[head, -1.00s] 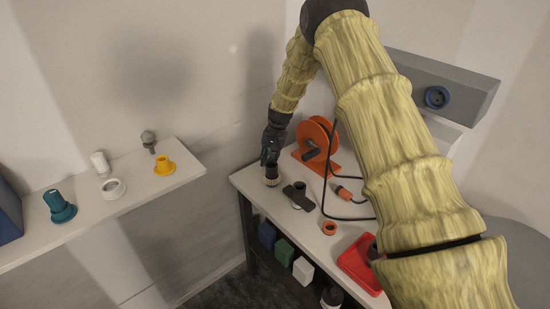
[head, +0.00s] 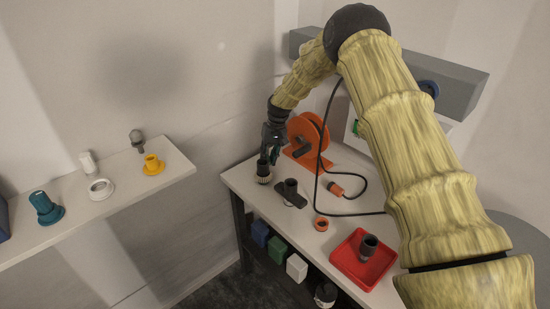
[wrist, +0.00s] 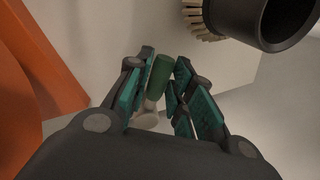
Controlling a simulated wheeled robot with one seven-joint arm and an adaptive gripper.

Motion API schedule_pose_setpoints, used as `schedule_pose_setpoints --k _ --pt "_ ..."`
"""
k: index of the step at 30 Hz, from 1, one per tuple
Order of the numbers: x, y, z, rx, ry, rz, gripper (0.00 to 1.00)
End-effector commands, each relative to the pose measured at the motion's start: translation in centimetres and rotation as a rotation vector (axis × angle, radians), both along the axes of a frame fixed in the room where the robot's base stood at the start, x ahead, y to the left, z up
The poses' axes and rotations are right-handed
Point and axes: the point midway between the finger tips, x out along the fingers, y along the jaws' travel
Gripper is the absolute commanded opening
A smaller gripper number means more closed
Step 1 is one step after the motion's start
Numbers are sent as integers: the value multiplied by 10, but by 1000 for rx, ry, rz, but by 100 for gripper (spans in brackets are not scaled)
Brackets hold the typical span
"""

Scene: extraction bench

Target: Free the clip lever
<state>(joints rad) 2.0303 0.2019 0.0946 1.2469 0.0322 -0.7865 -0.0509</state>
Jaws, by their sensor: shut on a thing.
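My gripper (head: 272,154) is low over the back left of the bench, just behind a dark bristled brush nozzle (head: 263,174) and left of the orange reel (head: 307,134). In the wrist view my gripper (wrist: 164,88) is shut on a green cylindrical grip (wrist: 159,77) between its teal finger pads. A pale stem and rounded end (wrist: 147,116) show below the grip. This may be the clip lever, but its clip and mounting are not clear. The head view hides the green grip. The brush nozzle also shows at the wrist view's upper right (wrist: 262,20).
A black flat nozzle (head: 291,194), an orange ring (head: 321,224) and a red tray (head: 345,262) holding a dark cylinder (head: 368,248) are on the bench. A black cable with an orange connector (head: 336,190) loops nearby. A shelf (head: 125,190) with small fittings stands left.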

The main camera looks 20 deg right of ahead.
Motion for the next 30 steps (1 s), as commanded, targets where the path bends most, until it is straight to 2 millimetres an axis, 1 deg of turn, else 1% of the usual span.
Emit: schedule_pose_setpoints --k 9,10,12,13,23,26,30 --pt "-1 -2 -1 -3 3 3 0" --pt "-1 -2 -1 -3 3 3 28" --pt "-1 -2 -1 -3 3 3 41" --pt "-1 -2 -1 -2 2 1 44" --pt "0 0 1 -1 1 2 44" --pt "0 -2 8 -1 -1 1 44" --pt "0 -6 26 -1 -3 0 44"
